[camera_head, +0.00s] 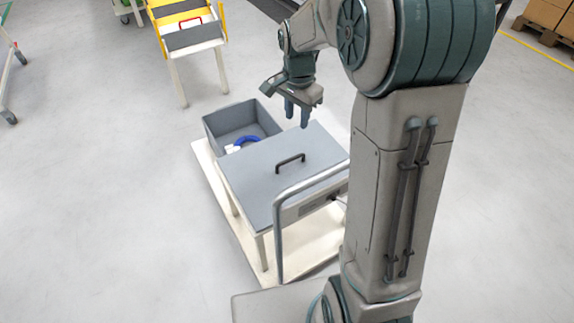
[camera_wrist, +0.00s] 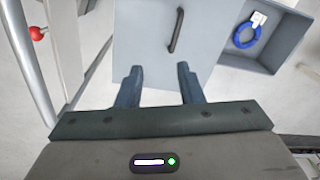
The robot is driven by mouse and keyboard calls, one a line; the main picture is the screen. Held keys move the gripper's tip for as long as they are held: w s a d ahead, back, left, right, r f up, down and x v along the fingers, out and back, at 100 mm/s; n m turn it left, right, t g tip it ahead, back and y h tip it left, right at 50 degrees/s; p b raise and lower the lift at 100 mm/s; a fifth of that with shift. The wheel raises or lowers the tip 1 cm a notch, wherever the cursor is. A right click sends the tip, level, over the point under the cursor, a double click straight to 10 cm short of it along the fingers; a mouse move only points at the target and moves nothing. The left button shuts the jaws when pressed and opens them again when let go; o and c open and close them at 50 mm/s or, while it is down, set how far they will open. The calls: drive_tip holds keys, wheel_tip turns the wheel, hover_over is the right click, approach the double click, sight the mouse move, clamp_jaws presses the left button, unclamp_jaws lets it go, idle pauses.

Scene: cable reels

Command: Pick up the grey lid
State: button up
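My gripper (camera_head: 296,122) is above the far edge of the lid, apart from the handle. In the wrist view my gripper (camera_wrist: 160,78) has its two fingers spread with nothing between them.
A grey open bin (camera_head: 228,122) stands beside the lid and holds a blue ring (camera_head: 243,143) with a white tag. A curved metal rail (camera_head: 305,184) rises at the near side. A red knob (camera_wrist: 37,33) shows in the wrist view.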

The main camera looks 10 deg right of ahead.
drive_tip(key=w+f+m+b, duration=0.3)
drive_tip(key=w+f, duration=0.3)
drive_tip(key=f, duration=0.4)
drive_tip(key=b, duration=0.2)
hover_over(290, 159)
drive_tip(key=shift+g, duration=0.3)
drive_tip(key=f, duration=0.8)
drive_tip(key=shift+w+d+f, duration=0.1)
drive_tip(key=shift+w+d, duration=0.1)
drive_tip(key=shift+d, duration=0.15)
drive_tip(key=shift+a+f+b, duration=0.15)
drive_tip(key=shift+f+b, duration=0.5)
drive_tip(key=shift+f, duration=0.8)
drive_tip(key=shift+a+f+b, duration=0.1)
drive_tip(key=shift+f+b, duration=0.5)
drive_tip(key=shift+f, duration=0.85)
clamp_jaws()
